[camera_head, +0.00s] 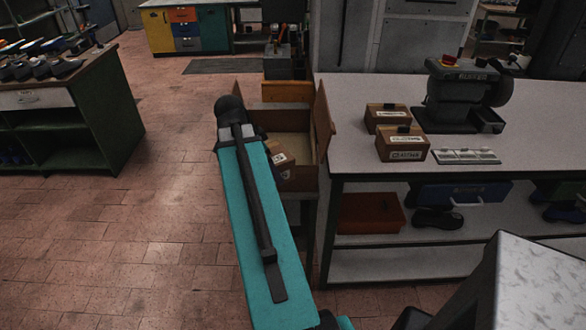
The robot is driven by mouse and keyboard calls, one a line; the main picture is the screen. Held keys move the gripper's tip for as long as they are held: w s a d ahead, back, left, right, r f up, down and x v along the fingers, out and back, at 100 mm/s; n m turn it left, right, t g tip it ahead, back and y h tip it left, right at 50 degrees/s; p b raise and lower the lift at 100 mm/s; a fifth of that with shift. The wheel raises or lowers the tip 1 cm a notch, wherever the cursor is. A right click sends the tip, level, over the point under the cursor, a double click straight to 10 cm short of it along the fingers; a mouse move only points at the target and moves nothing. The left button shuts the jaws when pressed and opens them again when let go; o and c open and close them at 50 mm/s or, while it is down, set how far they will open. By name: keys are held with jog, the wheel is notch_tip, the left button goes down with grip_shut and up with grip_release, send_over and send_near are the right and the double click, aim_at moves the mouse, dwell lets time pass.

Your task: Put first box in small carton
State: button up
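The small carton (323,122) is an open cardboard box with raised flaps, on a stand at the left end of the workbench. A small brown box (283,160) with a white label shows inside the carton's opening, at its left front, and looks tilted. My teal arm link covers part of it, so I cannot tell whether it rests on the carton's floor or is held. My gripper is hidden behind my arm; no fingers show. Two similar labelled boxes stand on the workbench right of the carton, a rear one (387,116) and a front one (403,149).
The grey workbench (360,92) bears a dark press machine (458,97) and a pale segmented tray (467,156). A red-brown bin (370,213) sits on its lower shelf. A green bench (110,105) stands at left. The tiled floor between is clear.

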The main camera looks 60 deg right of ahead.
jog(key=w+a+r+n+t, duration=0.35)
jog(key=w+a+n, duration=0.45)
jog(key=w+a, duration=1.1)
jog(key=w+a+r+n+t+y, duration=0.1)
jog(key=w+a+n, duration=0.2)
jog(key=a+n, duration=0.2)
jog(key=w+a+r+n+t+y, duration=0.1)
jog(key=w+a+n, duration=0.3)
jog(key=a, duration=0.8)
jog(key=w+a+r+n+t+y, duration=0.1)
jog(key=w+a+r+n, duration=0.2)
jog(key=a+n, duration=0.3)
jog(key=shift+w+a+r+n+y, duration=0.25)
jog(key=shift+w+a+y, duration=0.2)
jog(key=shift+a, duration=1.1)
jog(key=shift+a, duration=0.1)
